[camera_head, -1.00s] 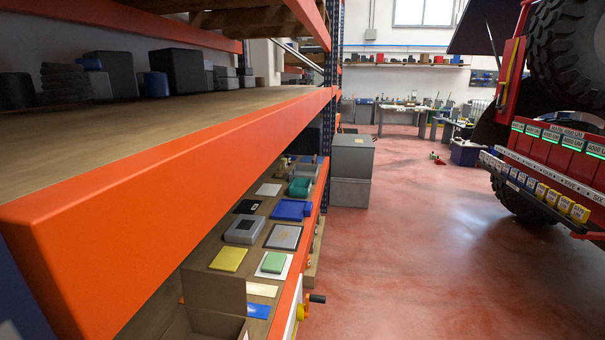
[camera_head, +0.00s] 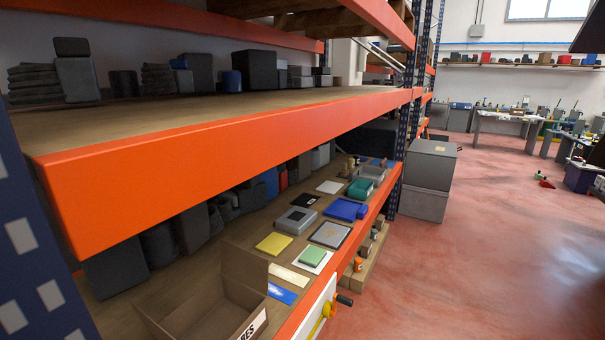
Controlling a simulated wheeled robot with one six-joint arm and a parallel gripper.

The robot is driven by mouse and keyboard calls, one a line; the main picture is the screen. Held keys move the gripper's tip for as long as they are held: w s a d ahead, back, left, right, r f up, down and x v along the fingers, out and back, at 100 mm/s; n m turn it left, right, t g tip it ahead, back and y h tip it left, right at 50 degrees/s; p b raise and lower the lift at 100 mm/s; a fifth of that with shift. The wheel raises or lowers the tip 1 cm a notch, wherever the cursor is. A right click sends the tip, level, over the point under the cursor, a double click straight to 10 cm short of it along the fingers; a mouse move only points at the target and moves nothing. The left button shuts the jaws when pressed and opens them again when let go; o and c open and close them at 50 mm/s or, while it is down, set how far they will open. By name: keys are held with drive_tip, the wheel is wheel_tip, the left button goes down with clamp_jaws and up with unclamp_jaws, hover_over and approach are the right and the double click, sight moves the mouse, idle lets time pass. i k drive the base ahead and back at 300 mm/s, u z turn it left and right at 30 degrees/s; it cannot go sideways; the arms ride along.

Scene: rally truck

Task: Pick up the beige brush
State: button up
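I cannot make out a beige brush anywhere in this view. Small items on the far shelf and benches are too small to identify. The lower rack shelf (camera_head: 205,247) holds a yellow pad (camera_head: 273,243), a green block on a white sheet (camera_head: 313,256), a grey device (camera_head: 296,220), blue items (camera_head: 346,209) and a teal piece in a grey tray (camera_head: 361,188). My gripper is not in view.
An orange-beamed rack (camera_head: 230,150) fills the left, close by. An open cardboard box (camera_head: 195,312) sits on its lower shelf. Grey boxes (camera_head: 428,168) stand stacked beyond the rack. A workbench (camera_head: 502,122) stands at the back.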

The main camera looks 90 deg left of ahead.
sight(345, 171)
drive_tip(key=u, duration=1.65)
drive_tip(key=i, duration=7.5)
drive_tip(key=u, duration=3.6)
drive_tip(key=i, duration=1.5)
drive_tip(key=u, duration=0.05)
